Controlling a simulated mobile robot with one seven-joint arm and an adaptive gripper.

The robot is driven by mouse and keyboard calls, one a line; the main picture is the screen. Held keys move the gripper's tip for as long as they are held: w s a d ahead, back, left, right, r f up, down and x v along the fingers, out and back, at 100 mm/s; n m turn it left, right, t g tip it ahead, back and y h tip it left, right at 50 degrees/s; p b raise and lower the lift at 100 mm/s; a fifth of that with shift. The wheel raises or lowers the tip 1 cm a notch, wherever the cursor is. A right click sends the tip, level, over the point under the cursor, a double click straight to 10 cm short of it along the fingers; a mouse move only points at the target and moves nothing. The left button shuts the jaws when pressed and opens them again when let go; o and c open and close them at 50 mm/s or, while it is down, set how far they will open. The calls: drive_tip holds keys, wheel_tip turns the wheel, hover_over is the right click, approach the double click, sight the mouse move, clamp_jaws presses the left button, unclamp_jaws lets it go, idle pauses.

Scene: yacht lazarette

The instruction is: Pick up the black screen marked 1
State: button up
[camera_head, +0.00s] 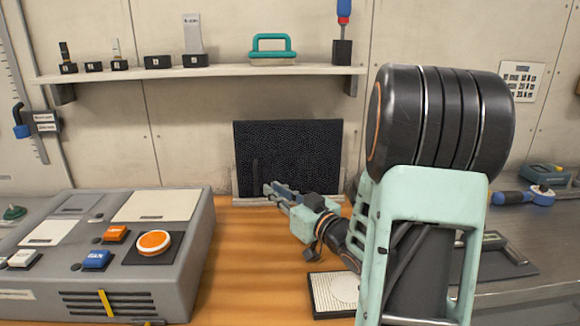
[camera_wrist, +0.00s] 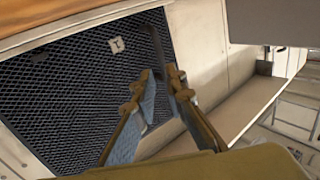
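The black screen (camera_head: 290,150) stands upright against the back wall, its lower edge at a pale base strip (camera_head: 245,201). In the wrist view its dark mesh face (camera_wrist: 80,85) fills the left side, with a small white tag (camera_wrist: 117,45) that seems to read 1. My gripper (camera_head: 270,188) is in front of the screen's lower middle in the head view and hides part of it. In the wrist view my gripper (camera_wrist: 161,75) has its fingertips a small gap apart, near the screen's edge. I see nothing held; whether the tips touch the screen is unclear.
A grey console (camera_head: 190,240) with orange and blue buttons stands left on the wooden worktop (camera_head: 240,270). A shelf (camera_head: 215,72) with small tools runs above the screen. A pad (camera_head: 335,293) lies in front, partly behind my arm. A metal counter (camera_head: 540,250) is at right.

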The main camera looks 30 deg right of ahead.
sight(257, 190)
drive_tip(key=w, duration=0.3)
drive_tip(key=w+a, duration=0.1)
drive_tip(key=w, duration=0.2)
drive_tip(key=w+a+b, duration=0.1)
drive_tip(key=w, duration=0.2)
drive_tip(key=shift+r, duration=0.25)
drive_tip(key=shift+c, duration=0.3)
clamp_jaws()
drive_tip(key=shift+r, duration=0.2)
